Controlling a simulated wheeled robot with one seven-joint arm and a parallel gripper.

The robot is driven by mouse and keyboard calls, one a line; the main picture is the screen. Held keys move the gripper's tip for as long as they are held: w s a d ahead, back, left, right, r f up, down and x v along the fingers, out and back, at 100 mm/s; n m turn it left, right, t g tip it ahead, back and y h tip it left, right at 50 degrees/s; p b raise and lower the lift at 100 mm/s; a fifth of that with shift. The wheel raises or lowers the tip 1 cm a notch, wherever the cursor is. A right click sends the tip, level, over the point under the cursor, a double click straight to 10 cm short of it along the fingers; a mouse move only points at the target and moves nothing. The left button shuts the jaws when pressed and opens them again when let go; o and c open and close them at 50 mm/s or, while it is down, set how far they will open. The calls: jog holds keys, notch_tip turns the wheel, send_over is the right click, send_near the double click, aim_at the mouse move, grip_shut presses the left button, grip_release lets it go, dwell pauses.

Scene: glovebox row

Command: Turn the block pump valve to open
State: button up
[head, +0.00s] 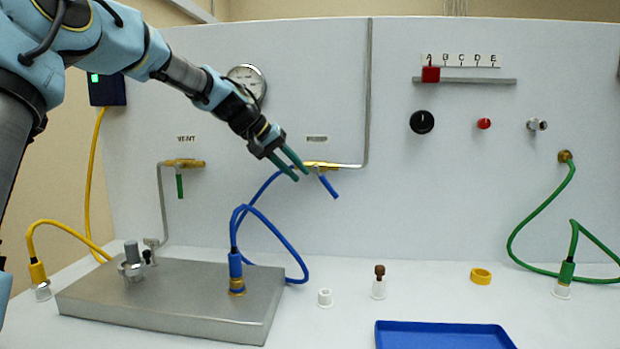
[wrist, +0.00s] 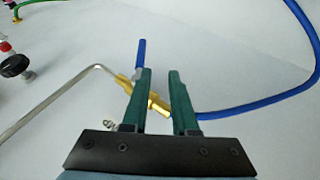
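The panel valve under the right-hand label, too small to read surely, has a brass body (head: 319,165) and a blue lever (head: 328,187). The lever slants down to the right, oblique to the horizontal body. My gripper (head: 302,176) is at the valve's left side, fingers pointing down and right. In the wrist view, my gripper (wrist: 160,72) is open with a gap between its green fingers. The brass body (wrist: 155,104) shows partly behind the fingers, and the blue lever (wrist: 141,54) stands beyond the left fingertip. Contact cannot be told.
The vent valve (head: 184,163) with a green lever is to the left. A grey pipe (head: 369,90) rises right of the blue-lever valve. A blue hose (head: 285,236) loops below to a metal block (head: 175,305). A blue tray (head: 440,335) lies in front.

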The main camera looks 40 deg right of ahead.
jog(key=w+f+n+t, duration=0.1)
jog(key=f, duration=0.1)
jog(key=w+f+n+t, duration=0.1)
jog(key=f+n, duration=0.1)
jog(key=f, duration=0.1)
jog(key=w+f+n+t, duration=0.1)
jog(key=w+f+n, duration=0.1)
jog(key=shift+f+t, duration=0.3)
jog(key=shift+t, duration=0.1)
grip_shut()
jog(key=n+t+h, duration=0.7)
jog(key=n+h, duration=0.3)
jog(key=n, duration=0.5)
send_near(325, 182)
jog(key=a, duration=0.2)
notch_tip(325, 182, down, 4)
jog(key=b, duration=0.3)
jog(key=p+x, duration=0.3)
jog(key=x, duration=0.7)
jog(key=shift+r+n, duration=0.15)
jog(key=shift+n, duration=0.25)
